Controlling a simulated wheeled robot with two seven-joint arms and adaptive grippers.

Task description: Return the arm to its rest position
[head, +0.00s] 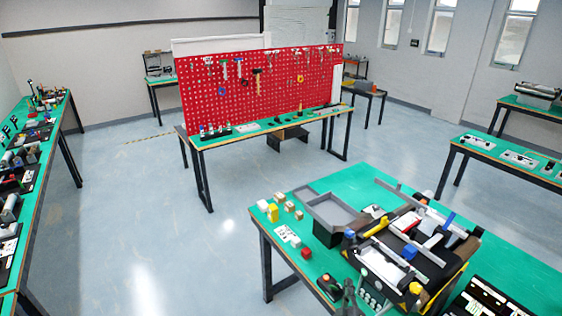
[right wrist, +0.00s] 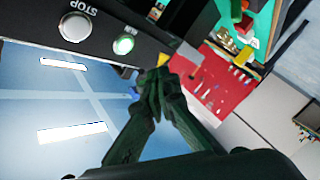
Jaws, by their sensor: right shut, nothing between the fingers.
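My right gripper (right wrist: 163,78) is dark green; in the right wrist view its two fingers meet at the tips with nothing between them. In the head view a small dark part of it (head: 349,290) shows at the bottom, at the near edge of the green table (head: 320,190), beside the mini conveyors. The rest of my right arm is out of the head view. The mini conveyors (head: 432,262) stand on this table. My left gripper is not in view.
A grey tray (head: 334,212) and several small blocks lie left of the conveyors, including a yellow block (head: 273,212) and a red block (head: 306,252). A red pegboard (head: 285,95) stands on a bench farther back. The floor (head: 180,220) between the benches is clear.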

